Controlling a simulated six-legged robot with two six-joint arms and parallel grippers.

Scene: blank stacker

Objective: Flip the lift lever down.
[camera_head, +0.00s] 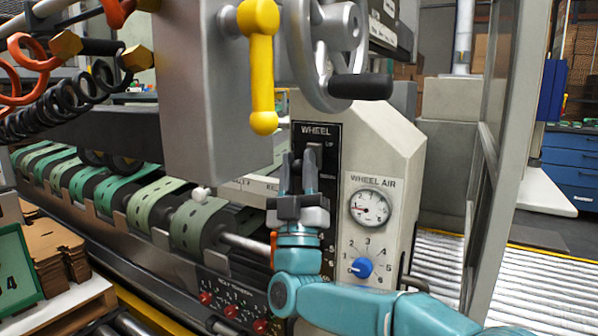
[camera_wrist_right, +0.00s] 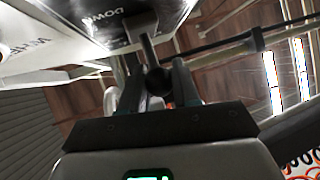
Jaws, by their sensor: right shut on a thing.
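The lift lever (camera_head: 314,152) is a small dark handle on a black panel (camera_head: 328,180) marked WHEEL, with UP and DOWN labels on its right side. My right gripper (camera_head: 298,160) is in front of this panel, its two fingers pointing up. In the right wrist view, the lever (camera_wrist_right: 149,52) runs down to a dark rounded end between the fingers of my right gripper (camera_wrist_right: 158,88), which is shut on it. The fingers partly hide the lever, and I cannot tell its exact tilt. My left gripper is not in view.
A WHEEL AIR gauge (camera_head: 370,207) and a blue knob (camera_head: 361,268) are right of the panel. A handwheel (camera_head: 318,55) with a black handle (camera_head: 360,87) and a yellow lever (camera_head: 262,70) overhang above. Green-banded rollers (camera_head: 200,222) lie to the left.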

